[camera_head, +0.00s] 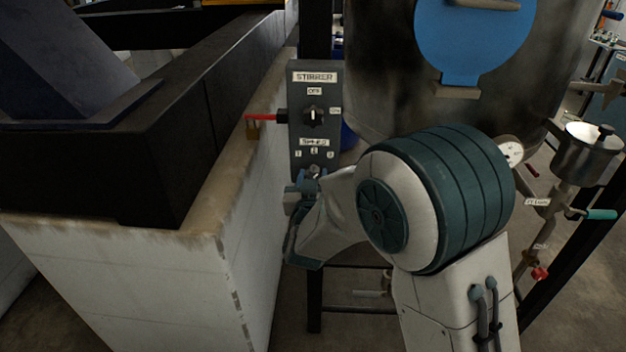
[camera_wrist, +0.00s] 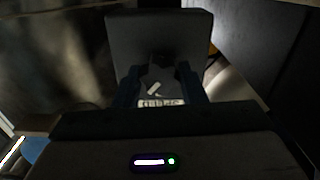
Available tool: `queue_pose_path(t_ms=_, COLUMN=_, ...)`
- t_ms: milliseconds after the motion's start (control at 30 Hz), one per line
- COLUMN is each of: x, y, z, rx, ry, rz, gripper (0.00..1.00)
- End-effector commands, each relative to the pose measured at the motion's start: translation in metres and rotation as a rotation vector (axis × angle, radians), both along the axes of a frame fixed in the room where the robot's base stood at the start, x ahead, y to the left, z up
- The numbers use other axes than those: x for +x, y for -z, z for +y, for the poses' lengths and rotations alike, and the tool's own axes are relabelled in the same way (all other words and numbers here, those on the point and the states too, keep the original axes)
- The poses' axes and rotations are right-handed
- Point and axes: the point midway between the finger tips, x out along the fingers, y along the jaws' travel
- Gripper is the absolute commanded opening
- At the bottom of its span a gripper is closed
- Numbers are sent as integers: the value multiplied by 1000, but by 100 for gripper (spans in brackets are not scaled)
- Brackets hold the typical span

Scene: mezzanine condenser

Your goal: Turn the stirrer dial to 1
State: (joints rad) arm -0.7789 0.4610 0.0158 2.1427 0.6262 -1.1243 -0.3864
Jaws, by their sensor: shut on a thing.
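The grey stirrer panel (camera_head: 299,133) stands upright right of the white wall in the head view. Its upper knob (camera_head: 313,116) sits between OFF and ON labels. The SPEED label (camera_head: 314,142) and the numbers 1, 2 and 3 are below it. My gripper (camera_head: 305,183) is at the panel's lower part, over the speed dial, and partly hides it. In the wrist view my gripper's fingers (camera_wrist: 160,88) close around the stirrer dial (camera_wrist: 163,77). Its white mark lies slanted by the inverted SPEED label (camera_wrist: 160,103); I cannot read which number it points to.
A red-handled padlocked lever (camera_head: 262,119) sticks out left of the panel. A big metal vessel (camera_head: 385,90) with a blue round plate (camera_head: 470,35) stands behind my arm. The pale wall (camera_head: 190,270) is close on the left. Pipes and a steel pot (camera_head: 585,155) are at right.

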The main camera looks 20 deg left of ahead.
Motion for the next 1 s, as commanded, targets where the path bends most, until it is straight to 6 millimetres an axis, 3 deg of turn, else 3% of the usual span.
queue_pose_path(t_ms=1000, x=-1, y=-1, z=1, rx=-928, ry=-1, rz=-223, gripper=14)
